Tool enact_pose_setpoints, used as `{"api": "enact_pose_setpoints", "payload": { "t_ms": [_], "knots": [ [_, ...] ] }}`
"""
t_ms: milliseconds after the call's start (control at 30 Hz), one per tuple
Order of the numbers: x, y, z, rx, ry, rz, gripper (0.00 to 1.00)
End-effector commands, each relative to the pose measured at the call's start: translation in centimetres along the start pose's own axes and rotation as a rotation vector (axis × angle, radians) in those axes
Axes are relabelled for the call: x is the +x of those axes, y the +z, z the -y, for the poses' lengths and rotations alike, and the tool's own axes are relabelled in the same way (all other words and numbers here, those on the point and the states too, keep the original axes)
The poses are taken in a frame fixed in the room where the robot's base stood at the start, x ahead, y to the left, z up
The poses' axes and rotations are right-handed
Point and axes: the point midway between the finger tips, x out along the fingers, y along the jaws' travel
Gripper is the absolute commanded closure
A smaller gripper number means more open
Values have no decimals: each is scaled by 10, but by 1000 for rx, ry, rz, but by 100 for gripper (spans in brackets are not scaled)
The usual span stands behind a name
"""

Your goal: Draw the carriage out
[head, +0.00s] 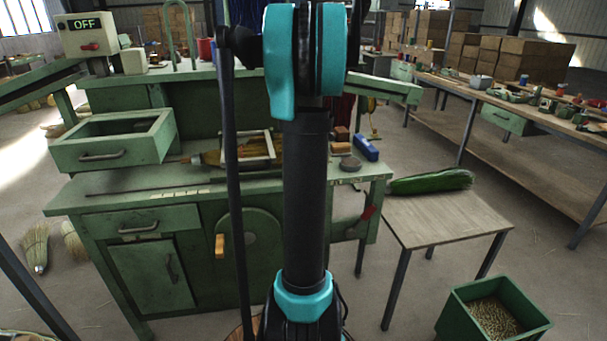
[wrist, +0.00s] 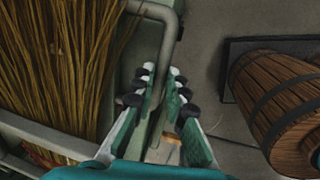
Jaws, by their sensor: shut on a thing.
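The carriage looks to be the pale frame (head: 268,143) on the green winding bench (head: 330,172), with broom straw lying in it. In the wrist view, long straw (wrist: 60,60) and a pale frame edge (wrist: 40,137) fill the left side. A grey bent bar handle (wrist: 168,38) comes down from the top beside the straw. My gripper (wrist: 163,85) has its green, dark-padded fingers on both sides of this handle and is shut on it. In the head view my own arm hides the gripper and the handle.
A wooden barrel (wrist: 275,95) stands right of my fingers, with floor between. An open drawer (head: 112,145) juts out at the bench's left. A switch box (head: 87,35) reads OFF. A small table (head: 440,215) and a green bin (head: 492,310) stand at right.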

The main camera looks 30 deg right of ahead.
Motion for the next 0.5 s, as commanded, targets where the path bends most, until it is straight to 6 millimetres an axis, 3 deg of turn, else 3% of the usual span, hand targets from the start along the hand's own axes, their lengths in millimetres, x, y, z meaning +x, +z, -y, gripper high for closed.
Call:
{"api": "enact_pose_setpoints", "payload": {
  "t_ms": [233,267,300,400,500],
  "knots": [
    [0,6,0,3,0,11,100],
    [0,6,0,3,0,11,83],
    [0,6,0,3,0,11,78],
    [0,4,0,2,0,9,66],
    [0,4,0,2,0,8,66]
  ]
}}
